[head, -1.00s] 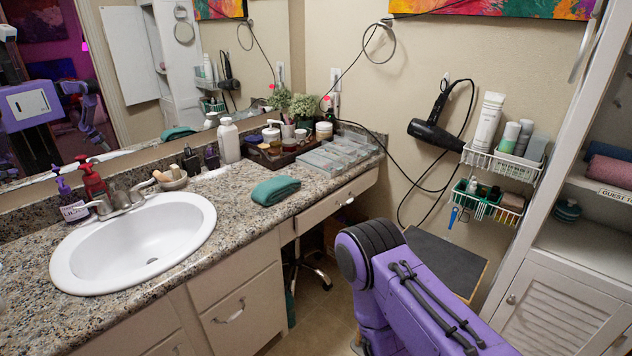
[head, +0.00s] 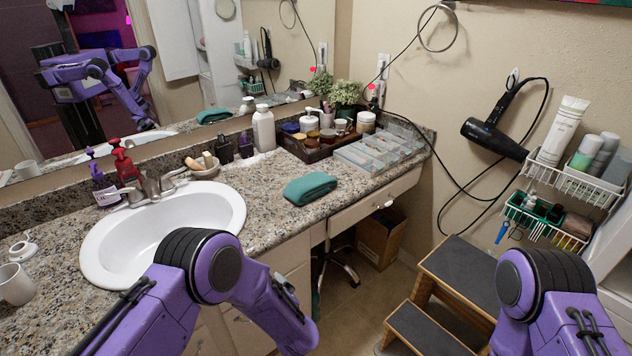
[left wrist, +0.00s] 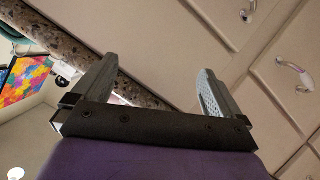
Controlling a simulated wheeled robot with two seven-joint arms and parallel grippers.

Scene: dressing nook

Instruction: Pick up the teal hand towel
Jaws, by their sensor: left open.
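The teal hand towel (head: 310,188) lies folded on the speckled granite counter (head: 268,222), to the right of the sink, in the head view. My left arm reaches in from the lower left, below and in front of the towel, and its gripper is hidden in the head view. In the left wrist view my left gripper (left wrist: 155,82) is open and empty, with the counter edge and drawer fronts beyond it.
The white sink (head: 165,235) is left of the towel. A brown tray (head: 312,148) of jars and a clear organizer (head: 380,150) stand behind it. A wooden step stool (head: 450,290) is on the floor at right. A hair dryer (head: 495,135) hangs on the wall.

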